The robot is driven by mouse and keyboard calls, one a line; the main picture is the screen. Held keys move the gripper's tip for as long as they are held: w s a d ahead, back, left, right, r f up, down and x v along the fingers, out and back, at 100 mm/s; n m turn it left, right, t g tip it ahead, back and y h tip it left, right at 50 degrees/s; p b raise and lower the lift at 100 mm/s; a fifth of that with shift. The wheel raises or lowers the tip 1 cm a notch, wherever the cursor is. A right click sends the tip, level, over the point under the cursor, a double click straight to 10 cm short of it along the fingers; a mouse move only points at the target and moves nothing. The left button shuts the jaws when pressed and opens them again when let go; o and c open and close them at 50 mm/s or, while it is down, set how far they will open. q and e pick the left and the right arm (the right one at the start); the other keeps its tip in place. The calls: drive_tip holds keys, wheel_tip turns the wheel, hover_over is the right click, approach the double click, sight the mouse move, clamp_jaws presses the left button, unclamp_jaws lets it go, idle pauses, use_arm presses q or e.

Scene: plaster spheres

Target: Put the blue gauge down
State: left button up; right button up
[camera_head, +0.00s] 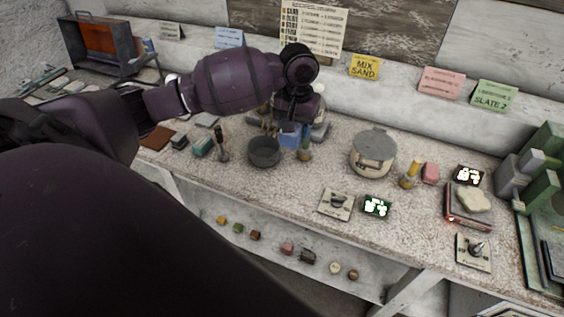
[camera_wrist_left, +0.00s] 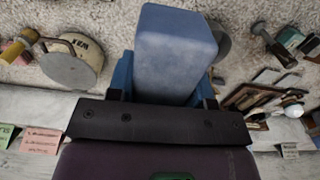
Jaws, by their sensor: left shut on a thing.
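The blue gauge is a plain blue block (camera_head: 290,136), seen low over the worktop in the head view, just right of a dark round bowl (camera_head: 264,152). My left gripper (camera_head: 292,124) is above it, shut on it. In the wrist view the blue gauge (camera_wrist_left: 176,52) sticks out from between the jaws, with blue finger parts on both sides. My gripper hides its upper part in the head view. I cannot tell whether its lower end touches the speckled worktop (camera_head: 330,172). My right gripper is not in view.
Further right are a lidded round pot (camera_head: 373,152), a dial plate (camera_head: 336,204) and a scale (camera_head: 468,205) bearing a pale lump.

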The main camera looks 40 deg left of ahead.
sight(292, 186)
use_arm(q)
drive_tip(key=shift+s+a+f, duration=0.1)
drive_tip(key=shift+a+f, duration=0.05)
drive_tip(key=shift+f, duration=0.35)
wheel_tip(292, 186, down, 19)
drive_tip(key=shift+f, duration=0.1)
drive_tip(key=shift+f, duration=0.1)
idle(0.3)
drive_tip(key=o, duration=0.8)
drive_tip(key=shift+o, duration=0.2)
wheel_tip(292, 186, up, 12)
drive_tip(key=shift+r, duration=0.2)
